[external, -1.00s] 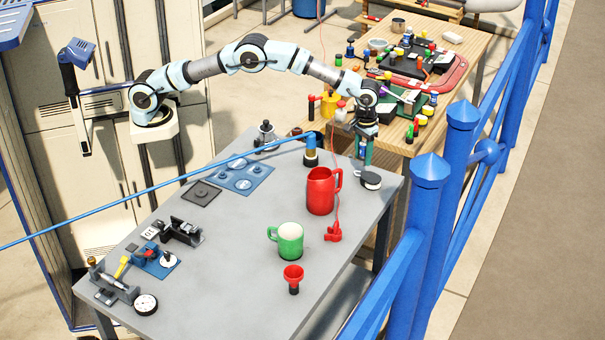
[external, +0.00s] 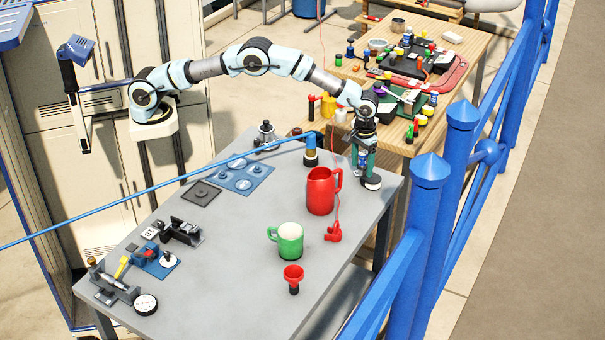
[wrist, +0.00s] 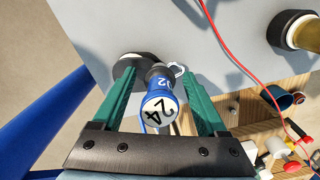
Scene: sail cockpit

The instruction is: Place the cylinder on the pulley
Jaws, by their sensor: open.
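The cylinder (wrist: 158,106) has a blue body, a white end marked 24 and a dark lower part. It is between the green fingers of my gripper (wrist: 158,76), which are spread with a gap on both sides. The black round pulley (wrist: 126,67) lies on the table's corner, partly behind the left finger and the cylinder. In the external view my gripper (external: 365,168) points down over the pulley (external: 371,183), with a bit of the blue cylinder (external: 362,159) showing. I cannot tell whether the cylinder's lower end rests on the pulley.
A green mug (external: 287,240) and a red funnel (external: 293,275) are nearer the front. A blue railing (external: 428,200) runs along the right. A cluttered wooden table (external: 440,50) stands behind.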

